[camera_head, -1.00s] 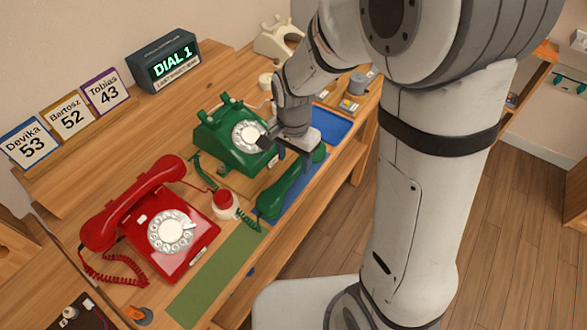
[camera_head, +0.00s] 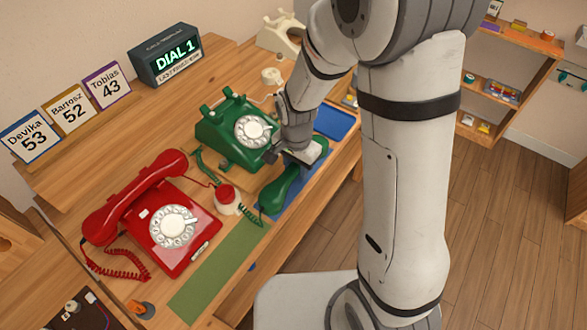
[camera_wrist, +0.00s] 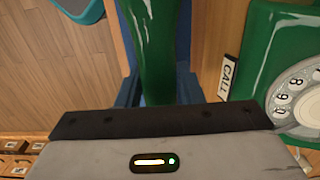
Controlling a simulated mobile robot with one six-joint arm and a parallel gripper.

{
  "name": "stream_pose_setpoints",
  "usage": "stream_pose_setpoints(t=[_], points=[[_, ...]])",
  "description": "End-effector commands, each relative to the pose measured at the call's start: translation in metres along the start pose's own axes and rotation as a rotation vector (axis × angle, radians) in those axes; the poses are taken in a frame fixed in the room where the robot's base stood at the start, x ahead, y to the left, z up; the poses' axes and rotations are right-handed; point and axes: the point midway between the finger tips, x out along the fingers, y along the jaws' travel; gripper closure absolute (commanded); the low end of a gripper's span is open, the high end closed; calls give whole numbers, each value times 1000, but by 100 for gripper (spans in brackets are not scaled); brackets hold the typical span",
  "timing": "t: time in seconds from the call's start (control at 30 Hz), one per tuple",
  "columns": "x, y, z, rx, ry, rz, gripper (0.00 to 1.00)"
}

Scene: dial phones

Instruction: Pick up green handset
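The green handset (camera_head: 280,190) lies off its phone along the front of the desk, on a blue mat (camera_head: 302,188). The green phone body (camera_head: 226,138) with its white dial stands just behind it, its cradle empty. My gripper (camera_head: 295,160) is down at the middle of the handset, pointing at it from above. In the wrist view the handset (camera_wrist: 152,45) runs straight under my gripper's dark front edge, centred. The fingers are mostly hidden, so their grip on the handset cannot be told.
A red phone (camera_head: 165,220) with its handset on stands left. A red-topped button (camera_head: 226,194) and the coiled green cord lie close by the handset. A green mat (camera_head: 222,268) is bare. A cream phone (camera_head: 280,36) stands behind.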

Motion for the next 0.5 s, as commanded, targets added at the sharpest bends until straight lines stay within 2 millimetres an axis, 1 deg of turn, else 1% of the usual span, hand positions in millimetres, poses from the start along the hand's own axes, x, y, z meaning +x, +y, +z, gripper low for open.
stream_pose_setpoints(t=[0.03,0.4,0.5], points=[[0,0,0,0,0,0,71],[0,0,0,-1,0,0,100],[-1,-1,0,-1,1,-1,100]])
